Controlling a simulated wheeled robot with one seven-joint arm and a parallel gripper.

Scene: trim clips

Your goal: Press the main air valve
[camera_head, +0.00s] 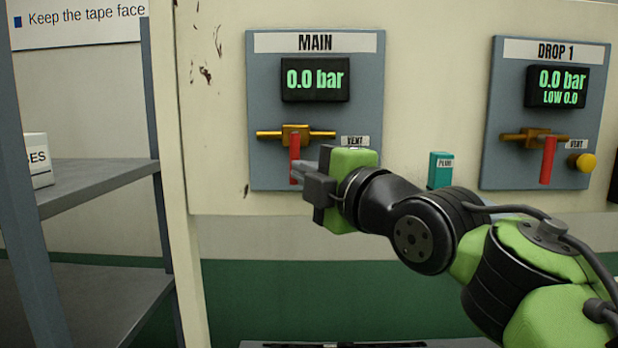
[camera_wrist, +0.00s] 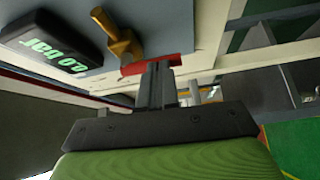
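The MAIN panel (camera_head: 268,85) carries a display (camera_head: 315,80) reading 0.0 bar and a brass valve (camera_head: 296,135) on a horizontal pipe. The valve's red handle (camera_head: 294,150) hangs straight down, crosswise to the pipe; in the wrist view the red handle (camera_wrist: 135,68) lies across the fingertips. My gripper (camera_head: 298,171) is at the handle's lower part, coming from the right. In the wrist view its two fingers (camera_wrist: 163,75) are together, with no handle between them. The tips overlap the handle; I cannot tell if they touch. My gripper hides the spot below the VENT label (camera_head: 354,141).
The DROP 1 panel (camera_head: 500,90), at right, reads 0.0 bar and LOW 0.0, with a red handle (camera_head: 548,160) hanging down and a yellow knob (camera_head: 581,162). A small teal box (camera_head: 440,168) sits between the panels. A grey shelf (camera_head: 95,185) stands at left.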

